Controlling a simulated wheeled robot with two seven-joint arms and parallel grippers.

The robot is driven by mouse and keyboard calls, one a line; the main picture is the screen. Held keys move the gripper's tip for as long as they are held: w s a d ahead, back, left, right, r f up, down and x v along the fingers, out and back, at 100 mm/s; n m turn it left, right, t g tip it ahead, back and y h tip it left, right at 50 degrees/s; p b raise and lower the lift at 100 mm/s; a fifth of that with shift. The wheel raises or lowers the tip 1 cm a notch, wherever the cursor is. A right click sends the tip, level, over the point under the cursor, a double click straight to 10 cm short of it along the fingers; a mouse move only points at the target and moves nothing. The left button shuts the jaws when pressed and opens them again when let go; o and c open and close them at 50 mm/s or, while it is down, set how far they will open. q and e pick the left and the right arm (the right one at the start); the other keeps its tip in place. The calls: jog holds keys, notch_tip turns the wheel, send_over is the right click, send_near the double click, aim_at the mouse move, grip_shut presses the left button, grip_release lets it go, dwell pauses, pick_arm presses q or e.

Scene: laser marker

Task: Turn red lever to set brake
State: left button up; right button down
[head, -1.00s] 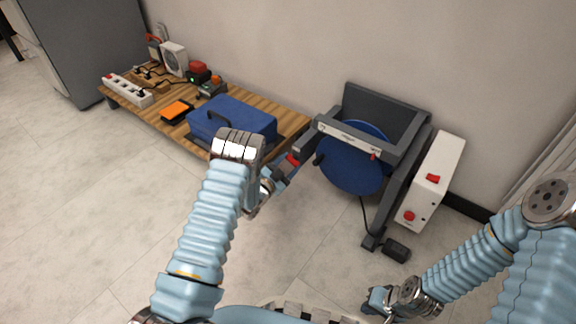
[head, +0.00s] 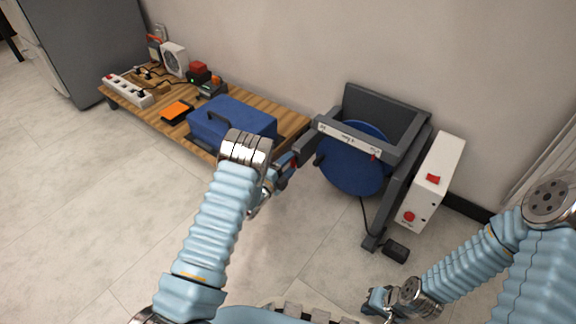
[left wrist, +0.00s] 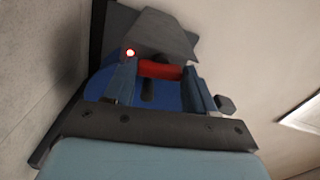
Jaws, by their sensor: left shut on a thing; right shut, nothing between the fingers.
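The red lever (left wrist: 160,69) shows in the left wrist view, on a grey and blue machine. In the head view this machine is a dark grey frame (head: 402,178) with a blue round drum (head: 350,172) against the wall. My left gripper (head: 290,166) is at the machine's left side and mostly hides the lever there. In the left wrist view its fingers (left wrist: 160,86) stand on either side of the lever, shut on it. My right gripper (head: 374,302) is low at the front right, shut and empty, away from the machine.
A white box (head: 436,178) with red buttons stands right of the machine. A black pedal (head: 396,250) lies on the floor. A low wooden table (head: 292,125) on the left holds a blue case (head: 240,121), a power strip and small devices. The floor at front left is clear.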

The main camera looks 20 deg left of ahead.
pick_arm(q)
jog(key=shift+f+m, duration=0.1)
jog(key=shift+m, duration=0.9)
jog(key=o, duration=1)
jog(key=shift+o, duration=0.2)
jog(key=shift+s, duration=0.1)
jog(key=p+v, duration=0.2)
jog(key=v, duration=1.1)
jog(key=shift+s, duration=0.35)
